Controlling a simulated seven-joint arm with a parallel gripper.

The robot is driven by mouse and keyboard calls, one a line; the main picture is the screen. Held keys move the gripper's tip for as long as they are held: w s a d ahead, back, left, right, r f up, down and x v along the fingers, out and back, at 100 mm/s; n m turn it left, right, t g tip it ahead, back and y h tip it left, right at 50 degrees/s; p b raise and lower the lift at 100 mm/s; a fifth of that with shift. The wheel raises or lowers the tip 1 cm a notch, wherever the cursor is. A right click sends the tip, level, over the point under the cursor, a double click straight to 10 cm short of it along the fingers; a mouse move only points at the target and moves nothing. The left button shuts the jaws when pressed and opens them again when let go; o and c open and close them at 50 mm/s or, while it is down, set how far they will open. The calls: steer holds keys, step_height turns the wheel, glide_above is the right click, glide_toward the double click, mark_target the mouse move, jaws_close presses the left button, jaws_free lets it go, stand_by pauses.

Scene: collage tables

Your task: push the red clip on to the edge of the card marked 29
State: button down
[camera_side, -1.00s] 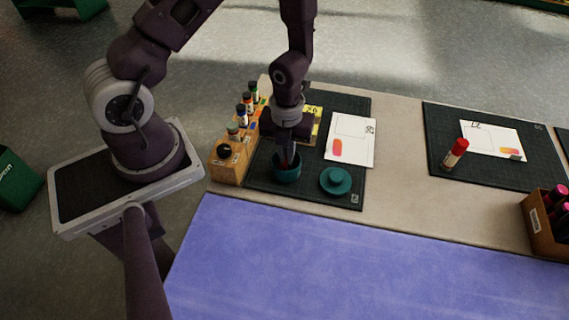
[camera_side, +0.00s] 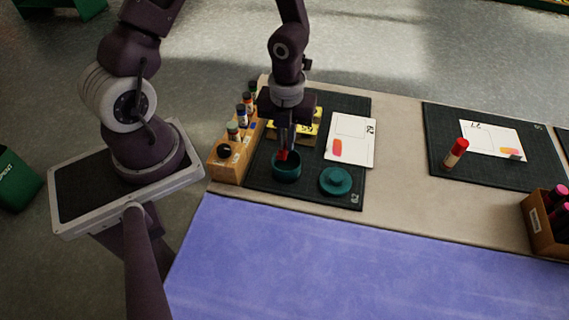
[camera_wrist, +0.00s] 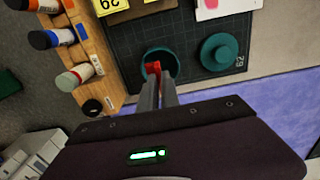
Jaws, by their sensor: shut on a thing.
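My gripper (camera_side: 284,151) is shut on the red clip (camera_side: 282,156), which sits between the fingertips just above the open teal pot (camera_side: 287,172). In the wrist view the red clip (camera_wrist: 153,67) shows at the fingertips, over the mouth of the pot (camera_wrist: 160,54). A yellow card (camera_wrist: 108,5) at the top of that view bears a number that looks like 29, upside down and partly cut off. In the side view this yellow card (camera_side: 312,123) stands behind the gripper, partly hidden, at a wooden block.
A wooden rack (camera_side: 232,161) with capped markers stands left of the pot. The teal lid (camera_side: 335,180) lies right of it on the dark mat (camera_side: 310,197). A white card (camera_side: 352,148) lies behind the lid.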

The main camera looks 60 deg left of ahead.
step_height(320, 180, up, 5)
steer(key=w, duration=0.1)
steer(key=w+f+n, duration=0.2)
steer(key=w, duration=1.3)
steer(key=w+d+r+m, duration=0.2)
steer(key=w+d, duration=0.7)
steer(key=w, duration=0.2)
steer(key=shift+s+f, duration=0.15)
steer(key=shift+f, duration=5.7)
steer(key=shift+f, duration=0.15)
steer(key=shift+f, duration=0.3)
